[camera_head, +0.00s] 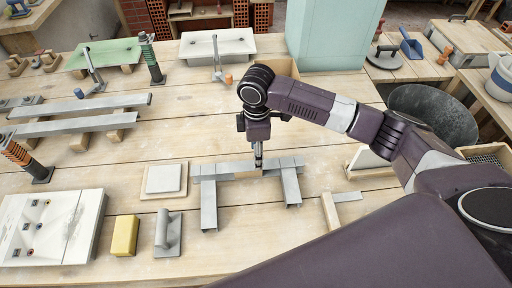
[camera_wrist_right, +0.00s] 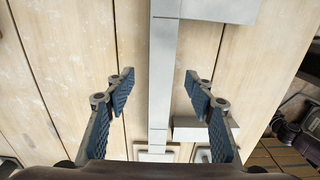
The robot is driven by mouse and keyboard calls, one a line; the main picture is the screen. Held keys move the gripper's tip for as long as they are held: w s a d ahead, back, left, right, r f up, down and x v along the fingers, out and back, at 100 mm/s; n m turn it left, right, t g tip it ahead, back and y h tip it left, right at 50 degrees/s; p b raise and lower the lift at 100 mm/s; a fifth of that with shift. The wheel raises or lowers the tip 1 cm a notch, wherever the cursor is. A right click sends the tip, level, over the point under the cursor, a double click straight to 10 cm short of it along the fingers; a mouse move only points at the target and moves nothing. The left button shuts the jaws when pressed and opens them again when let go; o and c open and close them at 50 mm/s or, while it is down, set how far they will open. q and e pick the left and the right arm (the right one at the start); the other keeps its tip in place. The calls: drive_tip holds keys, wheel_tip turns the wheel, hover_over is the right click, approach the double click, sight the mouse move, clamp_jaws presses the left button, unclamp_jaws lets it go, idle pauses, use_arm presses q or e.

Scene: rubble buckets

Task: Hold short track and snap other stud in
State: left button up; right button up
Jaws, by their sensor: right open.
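A grey metal track (camera_head: 232,168) lies crosswise on the wooden table in the head view. Two short metal pieces, a left stud (camera_head: 208,205) and a right stud (camera_head: 291,188), run from it toward me. My right gripper (camera_head: 258,162) points down over the track between them. In the right wrist view the track (camera_wrist_right: 163,60) runs up the picture between the open blue-padded fingers of my right gripper (camera_wrist_right: 159,82). The fingers stand apart from it on both sides. One stud (camera_wrist_right: 222,9) meets it at the top right. The left gripper is out of view.
A yellow sponge (camera_head: 124,236), a grey trowel (camera_head: 167,236) and a white tile (camera_head: 165,179) lie to the left. An L-shaped piece (camera_head: 331,209) lies just to the right. Long metal strips (camera_head: 80,104) rest on blocks farther left. A dark bucket (camera_head: 432,112) stands right of my arm.

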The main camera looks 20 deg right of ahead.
sight(248, 170)
wheel_tip(248, 170, down, 7)
drive_tip(key=shift+s+a+f+p, duration=0.1)
drive_tip(key=shift+s+f+p, duration=0.1)
drive_tip(key=shift+p, duration=0.4)
drive_tip(key=shift+c, duration=0.3)
drive_tip(key=shift+w, duration=0.1)
clamp_jaws()
idle(0.5)
drive_tip(key=shift+s+f, duration=0.25)
idle(1.1)
